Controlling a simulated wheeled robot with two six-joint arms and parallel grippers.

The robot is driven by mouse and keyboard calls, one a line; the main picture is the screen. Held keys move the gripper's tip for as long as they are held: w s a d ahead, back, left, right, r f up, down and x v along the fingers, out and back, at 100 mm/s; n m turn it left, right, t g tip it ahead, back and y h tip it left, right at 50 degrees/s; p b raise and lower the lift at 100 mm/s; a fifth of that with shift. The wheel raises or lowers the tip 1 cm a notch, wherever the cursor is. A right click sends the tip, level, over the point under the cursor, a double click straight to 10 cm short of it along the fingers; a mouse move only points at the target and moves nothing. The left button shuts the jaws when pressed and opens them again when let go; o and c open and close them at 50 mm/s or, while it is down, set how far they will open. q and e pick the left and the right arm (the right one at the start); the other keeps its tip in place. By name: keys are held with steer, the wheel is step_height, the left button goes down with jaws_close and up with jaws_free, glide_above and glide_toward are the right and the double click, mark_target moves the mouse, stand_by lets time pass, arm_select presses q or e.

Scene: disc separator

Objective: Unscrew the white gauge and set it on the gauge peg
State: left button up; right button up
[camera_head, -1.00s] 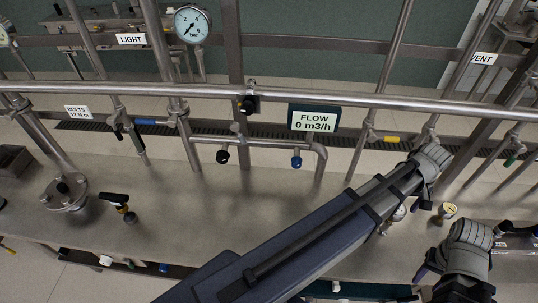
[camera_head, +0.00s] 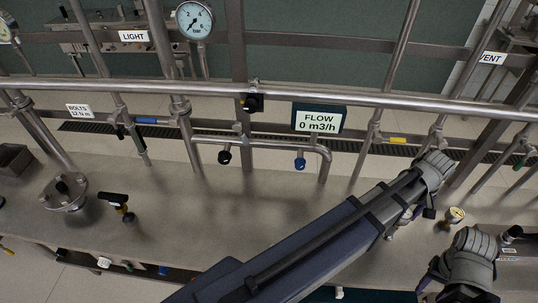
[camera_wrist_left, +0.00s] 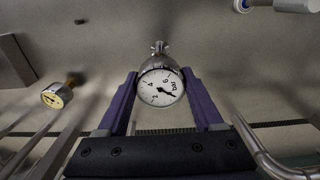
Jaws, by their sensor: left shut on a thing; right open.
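In the left wrist view the white gauge (camera_wrist_left: 160,88) has a round white dial with a black needle and a metal collar. My left gripper (camera_wrist_left: 160,73) is shut on it, one purple finger on each side. A small metal fitting (camera_wrist_left: 159,48) shows just beyond the gauge; I cannot tell whether they are joined. In the head view my left arm partly covers the gauge (camera_head: 405,214), and the left fingertips are hidden. My right gripper (camera_head: 430,280) is open at the lower right, apart from the gauge. I cannot make out the gauge peg clearly.
A yellowish gauge (camera_head: 455,215) stands right of the white one; it also shows in the left wrist view (camera_wrist_left: 57,95). A horizontal steel pipe (camera_head: 380,102) crosses behind the bench. A flanged fitting (camera_head: 64,192) stands left. The bench middle (camera_head: 200,215) is clear.

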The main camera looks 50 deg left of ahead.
arm_select(q)
steer(key=c, duration=0.7)
steer(key=n, duration=0.3)
steer(key=shift+n, duration=1.8)
steer(key=shift+n, duration=1.6)
jaws_close()
